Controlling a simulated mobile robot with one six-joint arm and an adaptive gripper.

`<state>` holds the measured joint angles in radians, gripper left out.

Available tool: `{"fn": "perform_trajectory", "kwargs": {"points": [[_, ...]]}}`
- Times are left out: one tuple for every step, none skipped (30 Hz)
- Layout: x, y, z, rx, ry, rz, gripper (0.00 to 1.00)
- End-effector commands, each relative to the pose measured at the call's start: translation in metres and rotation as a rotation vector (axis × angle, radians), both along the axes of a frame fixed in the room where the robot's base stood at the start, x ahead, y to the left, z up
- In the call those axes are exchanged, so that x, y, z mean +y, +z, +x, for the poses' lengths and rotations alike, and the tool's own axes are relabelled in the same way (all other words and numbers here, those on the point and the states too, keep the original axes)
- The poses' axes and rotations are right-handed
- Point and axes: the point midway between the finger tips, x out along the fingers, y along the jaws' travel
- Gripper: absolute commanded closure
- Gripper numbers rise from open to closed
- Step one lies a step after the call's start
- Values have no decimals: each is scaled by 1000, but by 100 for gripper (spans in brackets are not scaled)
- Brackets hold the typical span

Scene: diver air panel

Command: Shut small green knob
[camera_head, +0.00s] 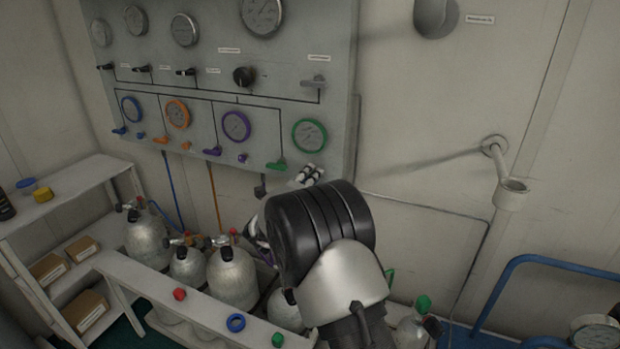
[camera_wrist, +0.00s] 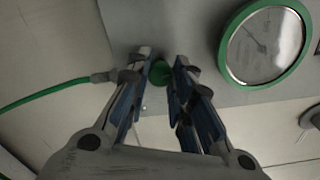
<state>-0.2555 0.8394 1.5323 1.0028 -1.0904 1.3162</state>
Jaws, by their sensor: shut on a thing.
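The small green knob (camera_wrist: 159,72) shows in the wrist view between the fingertips of my gripper (camera_wrist: 161,64), partly covered by them. My gripper is shut on it, with one finger on each side. In the head view my gripper (camera_head: 308,174) is at the lower right of the grey panel (camera_head: 345,110), below the green-rimmed gauge (camera_head: 309,135). That gauge also shows in the wrist view (camera_wrist: 265,45), to the right of the knob. The knob is hidden in the head view.
A green lever handle (camera_head: 277,165) sits just left of my gripper. A green hose (camera_wrist: 45,92) runs left in the wrist view. Silver cylinders (camera_head: 232,278) stand below the panel. A blue rail (camera_head: 545,260) is at right. The wall right of the panel is mostly clear.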

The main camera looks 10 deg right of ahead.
Motion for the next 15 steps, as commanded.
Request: {"fn": "perform_trajectory", "kwargs": {"points": [[0, -1, 0, -16, -1, 26, 100], [0, -1, 0, -28, -1, 44, 100], [0, -1, 0, -41, -1, 64, 100], [0, -1, 0, -51, -1, 78, 100], [0, -1, 0, -60, -1, 92, 100], [0, -1, 0, -71, -1, 108, 100], [0, -1, 0, -78, -1, 120, 100], [0, -1, 0, -85, -1, 130, 100], [0, -1, 0, -94, -1, 143, 100], [0, -1, 0, -99, -1, 150, 100], [0, -1, 0, -104, -1, 158, 100], [0, -1, 0, -110, -1, 167, 100], [0, -1, 0, -113, -1, 172, 100], [0, -1, 0, -117, -1, 177, 100], [0, -1, 0, -120, -1, 182, 100]]}}
